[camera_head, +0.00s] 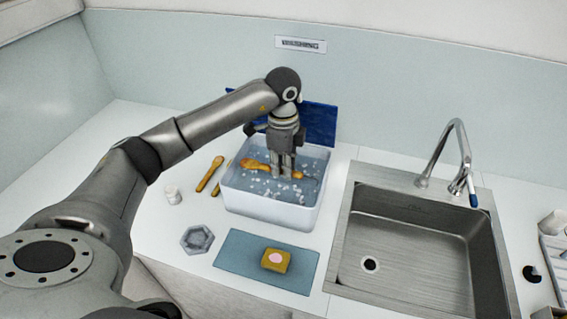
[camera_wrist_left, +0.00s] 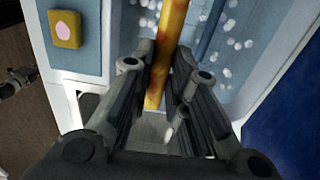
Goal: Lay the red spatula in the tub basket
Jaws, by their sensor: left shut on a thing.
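A white tub (camera_head: 268,208) of water with white flecks stands left of the sink; it also shows in the wrist view (camera_wrist_left: 285,75). My left gripper (camera_head: 283,176) points down into it, shut on the yellow-orange handle of a utensil (camera_wrist_left: 172,45). The handle has reddish patches and runs between the fingers. In the head view, a spoon-like orange end (camera_head: 254,164) shows left of the fingers and a short piece to their right. I cannot make out a clearly red spatula or a separate basket.
A long wooden utensil (camera_head: 208,175) lies left of the tub, near a small white jar (camera_head: 173,194). A grey hexagonal dish (camera_head: 197,239) and a blue mat (camera_head: 237,252) with a yellow sponge (camera_head: 276,260) lie in front. A blue board (camera_head: 322,122) stands behind; the sink (camera_head: 415,245) is right.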

